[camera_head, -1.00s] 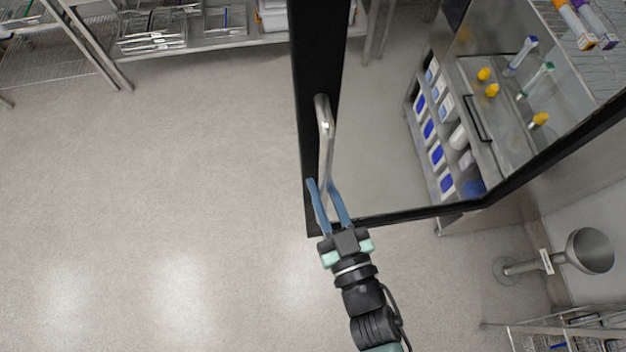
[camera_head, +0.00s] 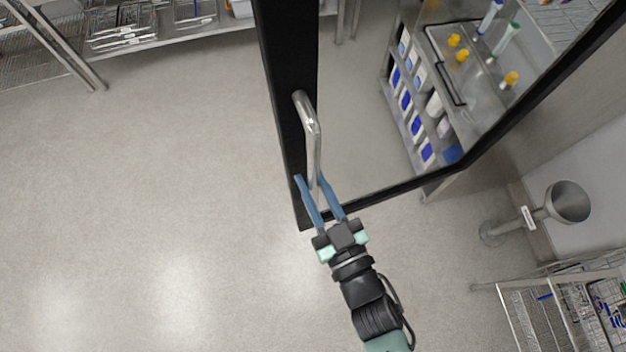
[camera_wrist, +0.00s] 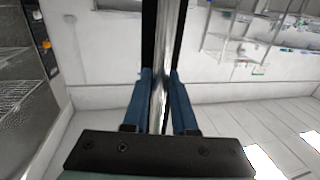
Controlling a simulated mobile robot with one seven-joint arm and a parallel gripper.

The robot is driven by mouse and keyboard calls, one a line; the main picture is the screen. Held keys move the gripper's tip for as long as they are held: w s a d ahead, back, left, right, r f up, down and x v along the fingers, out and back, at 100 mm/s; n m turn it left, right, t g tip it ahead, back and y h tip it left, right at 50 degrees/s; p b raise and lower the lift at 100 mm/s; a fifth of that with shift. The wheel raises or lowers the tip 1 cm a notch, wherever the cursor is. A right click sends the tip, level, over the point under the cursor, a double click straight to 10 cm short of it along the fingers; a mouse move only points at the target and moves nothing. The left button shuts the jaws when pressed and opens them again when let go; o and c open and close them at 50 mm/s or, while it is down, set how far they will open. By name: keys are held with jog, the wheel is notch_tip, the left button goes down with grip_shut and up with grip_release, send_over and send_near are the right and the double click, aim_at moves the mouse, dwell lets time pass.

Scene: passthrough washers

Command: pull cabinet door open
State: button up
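The cabinet door (camera_head: 291,110) is a clear panel in a wide black frame, standing swung out over the floor in the head view. Its upright silver bar handle (camera_head: 311,135) is on the black edge and also runs up the middle of the wrist view (camera_wrist: 162,60). My gripper (camera_head: 311,178) is at the lower part of the handle, one blue finger on each side. In the wrist view my gripper (camera_wrist: 161,85) has both fingers close against the bar, which looks held between them. The exact contact is hard to see.
Shelves with bottles and boxes (camera_head: 415,110) show through and beside the door. A metal funnel-shaped fixture (camera_head: 567,202) and a wire rack (camera_head: 560,300) stand at the right. A steel rack (camera_head: 150,40) is at the far left. The floor (camera_head: 150,200) left of the door is clear.

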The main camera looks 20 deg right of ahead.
jog(key=o, duration=0.3)
jog(key=shift+o, duration=0.2)
jog(key=shift+s, duration=0.1)
jog(key=s+d+b, duration=0.1)
jog(key=s+b, duration=0.3)
jog(key=s, duration=0.8)
jog(key=shift+s, duration=0.4)
